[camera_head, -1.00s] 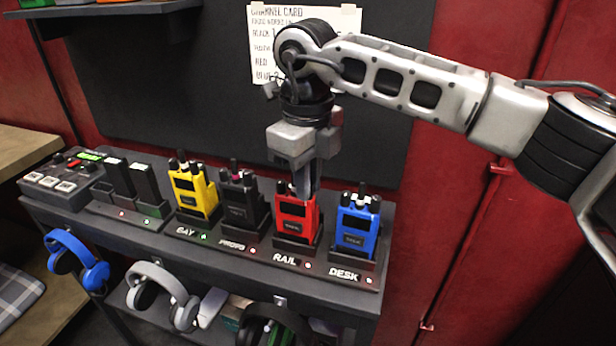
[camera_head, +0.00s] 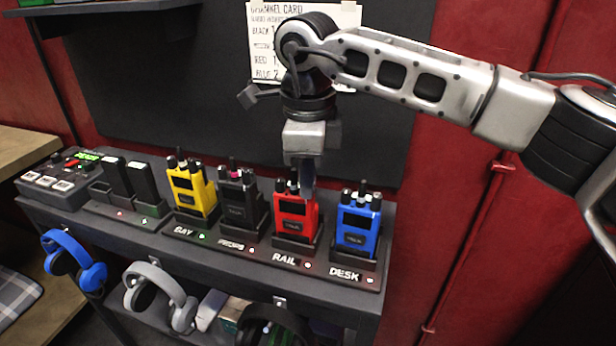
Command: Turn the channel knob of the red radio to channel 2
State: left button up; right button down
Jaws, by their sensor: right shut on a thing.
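The red radio (camera_head: 294,216) stands upright in its dock above the RAIL label, between the black radio and the blue radio. My right gripper (camera_head: 306,188) reaches down from above onto its top, where the knobs are. It is shut on a knob there. The fingers hide part of the radio's top, and I cannot read the channel that the knob points to. A channel card (camera_head: 268,40) hangs on the back panel, partly hidden by my right arm; a RED line shows on it. My left gripper is not in view.
A yellow radio (camera_head: 192,190), a black radio (camera_head: 240,203) and a blue radio (camera_head: 357,226) stand close by in docks on the same shelf. Headphones hang below the shelf edge, including a blue pair (camera_head: 75,258). A button box (camera_head: 55,182) sits at the left.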

jog(key=shift+n, duration=0.8)
jog(key=c, duration=1.4)
grip_release()
jog(key=shift+r, duration=0.1)
notch_tip(320, 180, up, 16)
jog(key=shift+s, duration=0.15)
